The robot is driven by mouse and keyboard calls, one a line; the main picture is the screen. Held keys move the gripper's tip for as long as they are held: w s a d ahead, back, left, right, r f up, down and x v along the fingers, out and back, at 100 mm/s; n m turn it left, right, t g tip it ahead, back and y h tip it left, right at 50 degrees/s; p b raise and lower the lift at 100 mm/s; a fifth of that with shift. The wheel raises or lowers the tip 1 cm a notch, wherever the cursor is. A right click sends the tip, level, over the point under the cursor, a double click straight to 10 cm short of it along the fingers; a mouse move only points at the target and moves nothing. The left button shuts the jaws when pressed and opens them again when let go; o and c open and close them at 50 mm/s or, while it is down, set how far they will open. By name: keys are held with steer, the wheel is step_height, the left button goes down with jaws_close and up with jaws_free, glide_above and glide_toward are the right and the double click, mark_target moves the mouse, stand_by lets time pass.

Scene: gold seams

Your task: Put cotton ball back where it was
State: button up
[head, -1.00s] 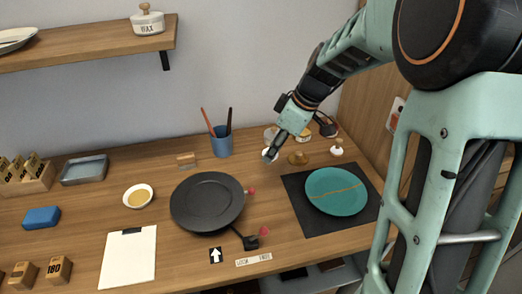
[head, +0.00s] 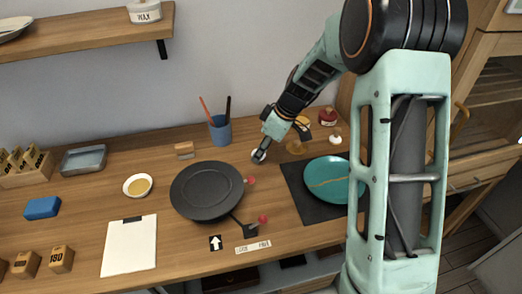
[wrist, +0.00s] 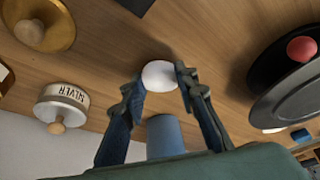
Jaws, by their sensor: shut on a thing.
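The cotton ball (wrist: 159,74) is white and sits between the fingertips of my gripper (wrist: 161,84) in the wrist view. My gripper is shut on it. In the head view my gripper (head: 259,156) is low over the wooden table, right of the blue cup and behind the black round plate. The ball is small and mostly hidden by the fingers there. I cannot tell whether it touches the table.
A blue cup with two sticks (head: 220,130) stands close left. The black plate (head: 206,190) lies in front. A gold dish (wrist: 40,40), a labelled lidded jar (wrist: 62,104) and a teal plate with gold seam (head: 332,181) are to the right in the head view. Bare table surrounds my gripper.

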steer(key=shift+f, duration=0.2)
steer(key=o, duration=1)
steer(key=shift+r, duration=0.1)
steer(key=shift+d+r, duration=0.15)
steer(key=shift+r, duration=0.35)
steer(key=v, duration=1.1)
steer(key=shift+s+d, duration=0.1)
steer(key=shift+s, duration=0.05)
